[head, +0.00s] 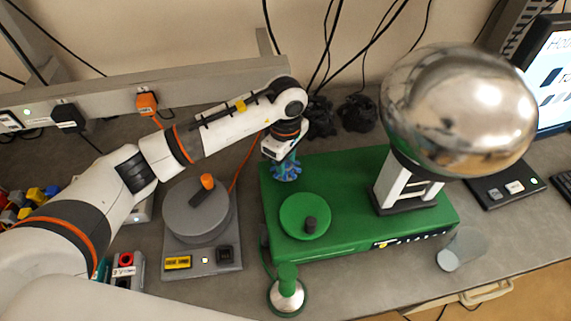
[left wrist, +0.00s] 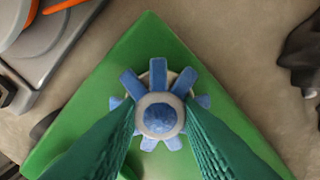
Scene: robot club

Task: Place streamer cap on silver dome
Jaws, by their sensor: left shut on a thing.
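The streamer cap (head: 287,172), blue with a pale ring, is at the left back corner of the green base. In the left wrist view the cap (left wrist: 158,114) shows from above, its blue streamers spread around a blue knob. My left gripper (head: 284,156) points down and is shut on the cap, one dark green finger on each side of the knob. I cannot tell whether the cap touches the base below. The large silver dome (head: 458,108) stands on a pale column at the right end of the base, well to the right of my gripper, its top bare.
The green base (head: 350,180) carries a green disc (head: 304,217) with a dark knob. A grey crank device (head: 197,215) stands to the left. A green-handled piece with a silver foot (head: 287,295) is in front. A grey cup (head: 462,249) lies near the front edge, and a monitor (head: 553,75) stands right.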

